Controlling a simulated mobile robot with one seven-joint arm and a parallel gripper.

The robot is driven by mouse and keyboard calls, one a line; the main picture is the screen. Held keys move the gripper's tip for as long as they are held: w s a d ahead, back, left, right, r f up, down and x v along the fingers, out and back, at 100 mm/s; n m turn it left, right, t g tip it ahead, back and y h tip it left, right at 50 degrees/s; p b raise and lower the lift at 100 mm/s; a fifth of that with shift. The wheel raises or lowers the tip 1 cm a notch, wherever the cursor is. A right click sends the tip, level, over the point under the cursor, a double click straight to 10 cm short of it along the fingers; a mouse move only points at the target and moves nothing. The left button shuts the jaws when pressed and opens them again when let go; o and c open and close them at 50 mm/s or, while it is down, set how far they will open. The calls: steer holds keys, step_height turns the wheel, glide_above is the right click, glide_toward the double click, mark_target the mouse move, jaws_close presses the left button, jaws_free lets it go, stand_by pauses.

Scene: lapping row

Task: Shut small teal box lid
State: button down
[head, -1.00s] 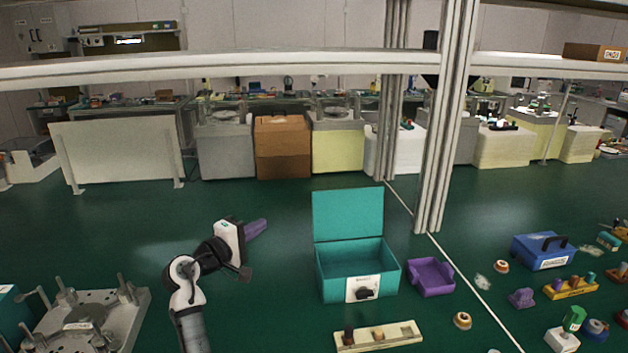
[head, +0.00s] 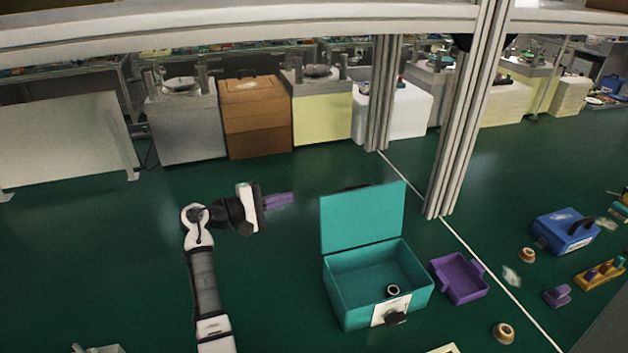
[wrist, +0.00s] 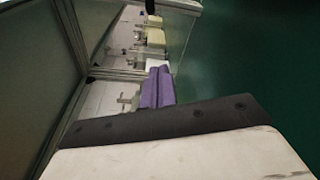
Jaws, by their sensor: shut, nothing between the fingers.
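The small teal box (head: 350,298) stands on the green surface right of centre in the head view. Its lid (head: 362,218) is open and stands upright at the back edge. A small dark ring (head: 393,290) lies inside, and a white label with a dark latch (head: 395,317) is on the front wall. My gripper (head: 292,199) is left of the lid, apart from it, with its purple fingers closed and empty, pointing right. In the wrist view the purple fingers (wrist: 158,88) are together with nothing between them; the box does not show there.
A purple tray (head: 460,278) sits close to the box's right side. A blue case (head: 566,231), a tan ring (head: 503,332) and other small items lie farther right. A metal post (head: 455,130) rises behind the box to the right.

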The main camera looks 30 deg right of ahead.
steer(key=s+d+b, duration=0.1)
steer(key=s+d, duration=0.3)
steer(key=d, duration=0.7)
steer(key=shift+r, duration=0.4)
steer(key=shift+a+b, duration=0.1)
steer(key=shift+b, duration=0.5)
